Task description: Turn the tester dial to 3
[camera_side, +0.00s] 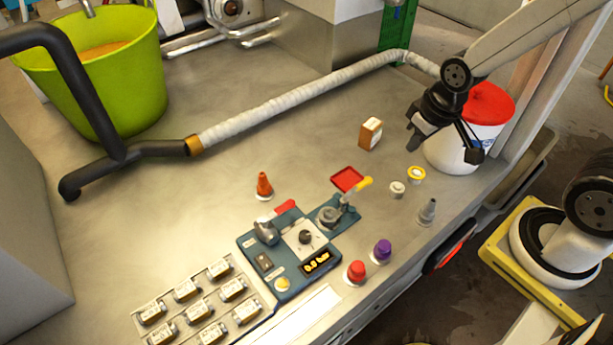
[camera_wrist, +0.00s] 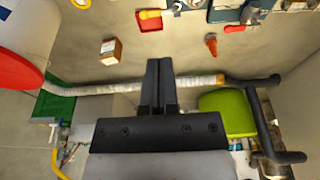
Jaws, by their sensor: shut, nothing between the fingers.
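The tester (camera_side: 270,262) is a blue unit on the grey bench, in the lower middle of the side view. Its dial (camera_side: 305,237) is a small dark knob on a white plate; its setting is too small to read. The tester's display (camera_side: 317,262) appears to read 0.0 bar. In the wrist view only a part of the blue unit (camera_wrist: 225,14) shows at the top edge. My gripper (camera_side: 413,138) is up and to the right of the tester, well away from the dial. In the wrist view my gripper (camera_wrist: 158,64) is shut and empty.
Near the tester stand an orange cone-shaped piece (camera_side: 264,185), a red knob (camera_side: 356,271), a purple knob (camera_side: 382,249) and several capsule-like parts in a rack (camera_side: 222,270). A small box (camera_side: 370,133), a red-lidded tub (camera_side: 448,151) and a white hose (camera_side: 290,101) lie farther back.

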